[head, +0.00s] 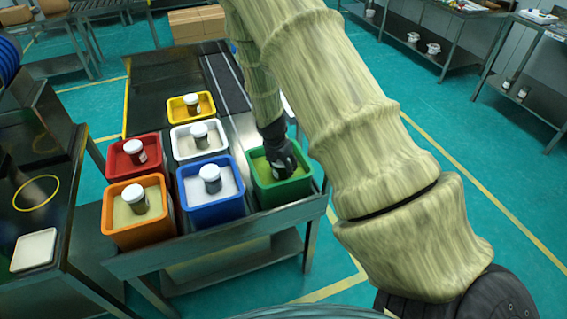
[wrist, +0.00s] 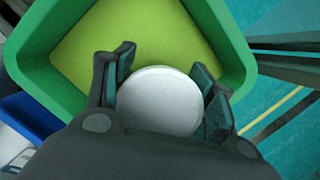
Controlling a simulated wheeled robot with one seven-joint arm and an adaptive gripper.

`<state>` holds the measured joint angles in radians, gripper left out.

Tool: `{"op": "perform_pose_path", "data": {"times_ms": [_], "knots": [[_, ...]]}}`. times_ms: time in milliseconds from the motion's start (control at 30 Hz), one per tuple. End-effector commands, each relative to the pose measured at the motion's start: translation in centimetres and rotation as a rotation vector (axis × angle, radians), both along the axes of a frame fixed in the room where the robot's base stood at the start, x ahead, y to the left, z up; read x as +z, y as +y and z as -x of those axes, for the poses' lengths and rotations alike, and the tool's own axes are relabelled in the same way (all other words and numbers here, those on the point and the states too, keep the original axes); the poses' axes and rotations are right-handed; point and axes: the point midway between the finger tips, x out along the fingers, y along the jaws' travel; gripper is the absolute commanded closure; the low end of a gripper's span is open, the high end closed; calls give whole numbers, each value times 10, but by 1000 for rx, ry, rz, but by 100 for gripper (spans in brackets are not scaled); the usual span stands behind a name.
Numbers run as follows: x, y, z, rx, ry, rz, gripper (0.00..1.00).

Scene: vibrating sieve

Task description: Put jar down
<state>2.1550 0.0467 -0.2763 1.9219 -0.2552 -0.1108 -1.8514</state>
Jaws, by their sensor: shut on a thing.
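My gripper (head: 281,163) reaches down into the green bin (head: 284,193) at the right of the group of bins. In the wrist view, my gripper (wrist: 163,90) has a finger on each side of a jar with a round white lid (wrist: 160,98). The fingers are shut on this jar. The jar is inside the green bin's outline, over its yellow-green content (wrist: 125,30). The jar's body is hidden below its lid in the wrist view, and I cannot tell whether its base touches the content.
Other bins stand on the metal table beside it: blue (head: 213,215), white (head: 180,152), yellow (head: 173,116), red (head: 113,167) and orange (head: 117,238). Each holds a white-lidded jar. The blue bin is close on the left. The table edge lies to the right.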

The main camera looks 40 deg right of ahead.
Motion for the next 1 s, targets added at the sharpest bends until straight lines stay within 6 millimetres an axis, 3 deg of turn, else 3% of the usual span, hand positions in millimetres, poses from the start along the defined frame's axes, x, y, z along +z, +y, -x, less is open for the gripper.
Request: {"op": "perform_pose_path", "data": {"times_ms": [367,400,500,1000], "knots": [[-3,0,0,0,0,0,70],[-2,0,0,0,0,0,37],[-2,0,0,0,0,0,23],[7,2,0,0,-2,-1,23]]}}
